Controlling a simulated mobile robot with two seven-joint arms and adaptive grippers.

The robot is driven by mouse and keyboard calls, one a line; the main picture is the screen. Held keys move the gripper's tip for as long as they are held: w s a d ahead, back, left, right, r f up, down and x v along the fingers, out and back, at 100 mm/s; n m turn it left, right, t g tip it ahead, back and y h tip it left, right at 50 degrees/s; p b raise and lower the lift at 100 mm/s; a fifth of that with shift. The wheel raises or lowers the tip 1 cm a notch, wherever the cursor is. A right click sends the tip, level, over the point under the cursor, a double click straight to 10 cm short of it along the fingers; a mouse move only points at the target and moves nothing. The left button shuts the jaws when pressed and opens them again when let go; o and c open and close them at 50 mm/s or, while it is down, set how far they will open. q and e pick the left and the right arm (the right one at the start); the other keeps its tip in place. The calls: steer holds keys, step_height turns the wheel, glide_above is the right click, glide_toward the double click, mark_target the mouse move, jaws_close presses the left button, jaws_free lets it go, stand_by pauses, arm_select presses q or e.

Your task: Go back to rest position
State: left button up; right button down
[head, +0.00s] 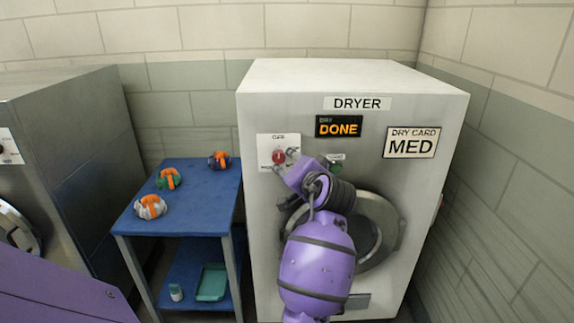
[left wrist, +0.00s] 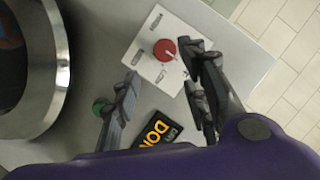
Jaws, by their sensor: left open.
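My left gripper (head: 284,165) is in front of the white dryer's control plate (head: 266,140). Its arm covers part of the dryer front. In the left wrist view the left gripper (left wrist: 160,66) has its two fingers spread apart with nothing between them. The red knob (left wrist: 164,49) on the plate lies just beyond the fingertips; it also shows in the head view (head: 278,156). I cannot tell whether a finger touches the plate. My right gripper is not in view.
The dryer (head: 260,90) has a round door (head: 385,230), partly hidden by my arm, and a display (head: 338,126) reading DONE. A wall is close at right.

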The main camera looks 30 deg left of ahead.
arm_select(q)
steer(key=shift+v, duration=0.9)
steer(key=w+d+f+m+t+h, duration=0.1)
steer(key=w+d+t+h, duration=0.1)
steer(key=d+t, duration=0.15)
steer(key=w+d+f+t+h, duration=0.1)
steer(key=w+d+t+h, duration=0.15)
steer(key=d, duration=0.25)
steer(key=s+d+f+m+g+h, duration=0.1)
steer(key=s+d+f+h, duration=0.15)
steer(key=s+f, duration=0.45)
steer(key=s+d+f+h, duration=0.2)
steer(key=s+f+h, duration=0.1)
steer(key=f, duration=0.8)
steer(key=s+f+g, duration=0.2)
steer(key=s+f, duration=0.6)
steer(key=s, duration=0.3)
steer(key=s+d+f+n+g+h, duration=0.1)
steer(key=s+f+g, duration=0.1)
steer(key=s+f, duration=0.5)
steer(key=s+f+g, duration=0.2)
steer(key=s+f, duration=0.6)
steer(key=s, duration=0.7)
steer(key=shift+s+d+f, duration=0.15)
steer(key=shift+s+f, duration=0.15)
steer(key=shift+s, duration=0.1)
